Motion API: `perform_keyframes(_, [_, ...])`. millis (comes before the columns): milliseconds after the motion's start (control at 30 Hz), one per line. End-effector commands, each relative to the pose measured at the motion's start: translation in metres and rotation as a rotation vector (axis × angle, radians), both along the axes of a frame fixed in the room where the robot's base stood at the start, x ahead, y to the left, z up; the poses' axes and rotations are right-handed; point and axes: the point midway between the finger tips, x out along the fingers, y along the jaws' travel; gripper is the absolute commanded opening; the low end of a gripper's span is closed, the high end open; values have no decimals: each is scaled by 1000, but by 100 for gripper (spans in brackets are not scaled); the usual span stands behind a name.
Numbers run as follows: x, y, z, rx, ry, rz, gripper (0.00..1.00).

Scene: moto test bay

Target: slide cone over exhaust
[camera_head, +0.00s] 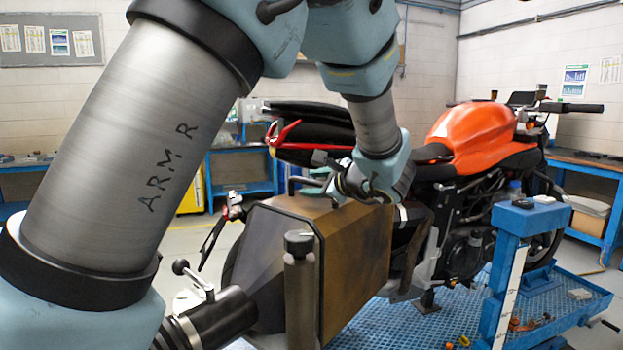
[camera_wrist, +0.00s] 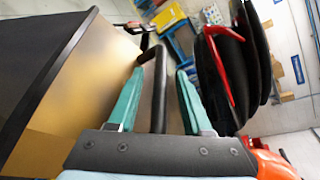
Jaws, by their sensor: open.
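The cone seems to be the large boxy brown hood with black edges (camera_head: 358,262), standing behind the motorcycle (camera_head: 478,130); its tan side (camera_wrist: 75,105) fills the left of the wrist view. A black bar handle (camera_head: 306,181) rises at its top. My gripper (camera_head: 328,183) is at the hood's top edge, beside the motorcycle's tail. In the wrist view, my gripper's green fingers (camera_wrist: 160,78) are apart, with the black handle (camera_wrist: 159,95) between them and gaps visible on both sides. I cannot make out the exhaust; the hood and my arm cover that area.
A grey post (camera_head: 301,290) stands in front of the hood, and a dark duct (camera_head: 218,318) is at lower left. The red-and-black tail (camera_wrist: 228,75) is close to my right finger. A blue lift stand (camera_head: 508,255) stands right. Blue benches (camera_head: 242,172) line the back wall.

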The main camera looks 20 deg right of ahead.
Motion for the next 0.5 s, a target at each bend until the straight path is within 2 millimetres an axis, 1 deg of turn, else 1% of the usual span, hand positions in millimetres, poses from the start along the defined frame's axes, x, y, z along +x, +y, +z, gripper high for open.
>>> perform_keyframes(133, [8,1,-1,1,-1,-1,50])
perform_keyframes(400, [9,1,-3,1,-1,-1,50])
perform_keyframes(500, [8,1,-2,0,-1,-1,38])
